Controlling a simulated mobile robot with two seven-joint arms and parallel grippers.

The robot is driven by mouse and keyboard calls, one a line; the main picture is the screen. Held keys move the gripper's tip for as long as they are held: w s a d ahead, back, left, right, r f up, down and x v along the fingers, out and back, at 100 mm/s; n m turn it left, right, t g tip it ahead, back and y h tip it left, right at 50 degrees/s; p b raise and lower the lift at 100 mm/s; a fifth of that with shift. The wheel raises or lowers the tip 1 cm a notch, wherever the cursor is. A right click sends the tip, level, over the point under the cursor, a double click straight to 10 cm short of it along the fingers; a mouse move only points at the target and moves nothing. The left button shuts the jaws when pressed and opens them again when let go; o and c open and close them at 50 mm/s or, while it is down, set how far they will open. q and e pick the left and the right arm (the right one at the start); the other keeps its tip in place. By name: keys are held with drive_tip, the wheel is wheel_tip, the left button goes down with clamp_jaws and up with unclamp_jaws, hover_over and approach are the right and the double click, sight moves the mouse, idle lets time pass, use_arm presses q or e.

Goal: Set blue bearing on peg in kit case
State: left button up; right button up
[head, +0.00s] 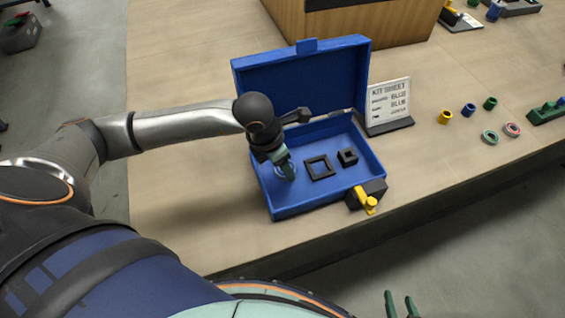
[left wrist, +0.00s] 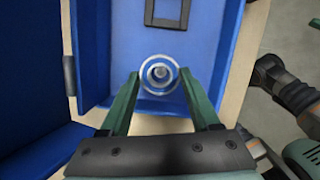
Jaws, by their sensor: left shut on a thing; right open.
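The blue kit case (head: 326,193) stands open on the table, lid up at the back. My left gripper (head: 287,172) reaches down into its left part, shut on the blue bearing. In the left wrist view the blue bearing (left wrist: 148,84), a ring with a pale rim, sits between the fingertips of my left gripper (left wrist: 160,78). The grey round peg end (left wrist: 159,72) shows within the ring's hole. I cannot tell how far down the peg the ring is. My right gripper (head: 401,304) is open and empty at the bottom edge, apart from the case.
Loose coloured parts (head: 469,110) and rings (head: 490,137) lie to the right.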

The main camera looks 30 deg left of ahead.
drive_tip(key=shift+f, duration=0.1)
use_arm(q)
drive_tip(key=shift+f+b, duration=1.9)
drive_tip(key=shift+f, duration=0.05)
use_arm(e)
drive_tip(key=shift+f, duration=1.85)
use_arm(q)
drive_tip(key=o, duration=1.5)
drive_tip(key=shift+r, duration=0.1)
use_arm(e)
drive_tip(key=shift+r, duration=0.1)
use_arm(q)
drive_tip(key=shift+v, duration=0.85)
drive_tip(key=v, duration=1.1)
drive_tip(key=shift+a+p, duration=0.1)
drive_tip(key=shift+p, duration=0.2)
use_arm(e)
drive_tip(key=shift+w+a+r, duration=0.15)
drive_tip(key=shift+a+r, duration=0.2)
drive_tip(key=shift+r, duration=0.2)
